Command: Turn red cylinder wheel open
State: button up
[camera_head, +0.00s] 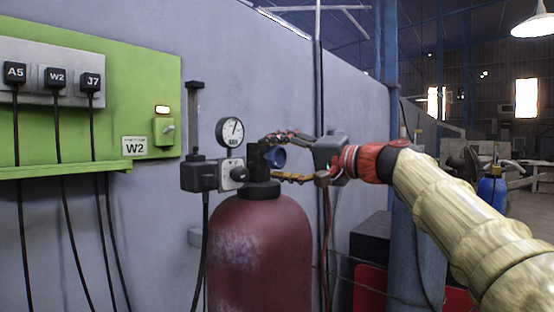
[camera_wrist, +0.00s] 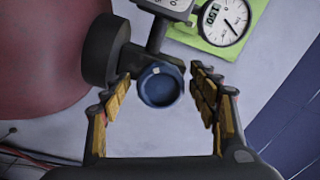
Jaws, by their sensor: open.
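The red cylinder (camera_head: 260,255) stands upright against the grey wall, with a dark valve (camera_head: 254,160) on its neck. The valve's round blue wheel (camera_head: 275,157) faces right, toward my gripper (camera_head: 279,158). My gripper is open, with one finger above the wheel and one below it. In the wrist view the blue wheel (camera_wrist: 160,85), with a small pale mark on its rim, lies between the fingertips of my gripper (camera_wrist: 160,90). Gaps show on both sides of it, so the fingers look clear of it. The red cylinder (camera_wrist: 45,50) fills the upper left there.
A round gauge (camera_head: 230,131) and a dark regulator box (camera_head: 199,173) sit left of the valve. A green panel (camera_head: 110,130) with black plugs and hanging cables is on the wall. A blue post (camera_head: 390,240) stands behind my arm.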

jog(key=v, duration=1.2)
